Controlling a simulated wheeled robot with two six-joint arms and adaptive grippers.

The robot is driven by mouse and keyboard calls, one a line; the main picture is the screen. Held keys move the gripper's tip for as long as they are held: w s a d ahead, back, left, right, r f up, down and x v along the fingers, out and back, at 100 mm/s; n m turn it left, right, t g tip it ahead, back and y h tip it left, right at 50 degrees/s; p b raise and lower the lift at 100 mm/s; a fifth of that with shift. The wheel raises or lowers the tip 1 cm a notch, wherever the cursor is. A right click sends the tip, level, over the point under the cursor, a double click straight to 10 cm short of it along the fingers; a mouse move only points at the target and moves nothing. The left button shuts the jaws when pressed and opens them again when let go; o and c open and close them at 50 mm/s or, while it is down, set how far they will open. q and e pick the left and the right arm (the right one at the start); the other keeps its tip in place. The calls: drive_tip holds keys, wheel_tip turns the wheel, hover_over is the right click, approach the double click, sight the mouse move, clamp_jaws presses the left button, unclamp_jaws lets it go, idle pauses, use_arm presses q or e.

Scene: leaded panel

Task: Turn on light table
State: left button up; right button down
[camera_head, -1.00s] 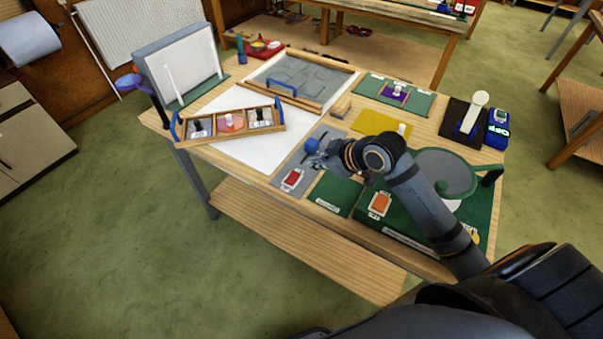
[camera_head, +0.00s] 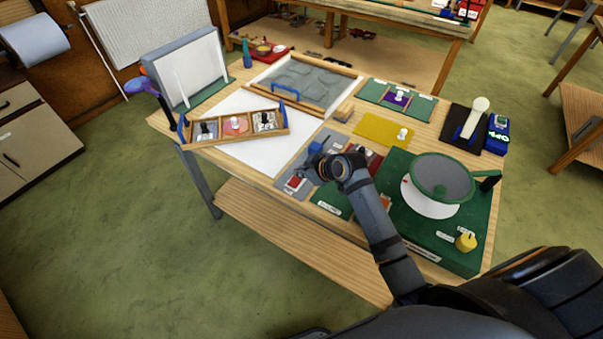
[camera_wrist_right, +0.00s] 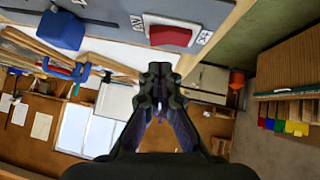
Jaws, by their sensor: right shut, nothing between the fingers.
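A grey control panel (camera_head: 287,188) lies on the near side of the workbench. It carries a red rocker switch (camera_head: 297,183) and a blue knob (camera_head: 316,148). In the right wrist view the red switch (camera_wrist_right: 170,36) sits in a white frame with small labels, and the blue knob (camera_wrist_right: 62,30) is at the upper left. My right gripper (camera_head: 308,173) is shut and empty, beside the switch. In the wrist view its fingertips (camera_wrist_right: 160,75) show just below the switch, seemingly apart from it. A flat white surface (camera_head: 255,158) lies left of the panel. My left gripper is not in view.
A wooden tray with compartments (camera_head: 236,138) lies on the white surface. A leaded panel in a frame (camera_head: 300,82) is behind. A green base with a round grinder-like bowl (camera_head: 440,180) stands right of my arm. A yellow mat (camera_head: 378,130) lies behind my wrist.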

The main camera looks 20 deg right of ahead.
sight(295, 181)
drive_tip(key=shift+w+d+f, duration=0.1)
drive_tip(key=shift+d+f, duration=0.15)
drive_tip(key=shift+f, duration=0.9)
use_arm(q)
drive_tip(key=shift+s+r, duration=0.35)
use_arm(e)
drive_tip(key=shift+f, duration=0.1)
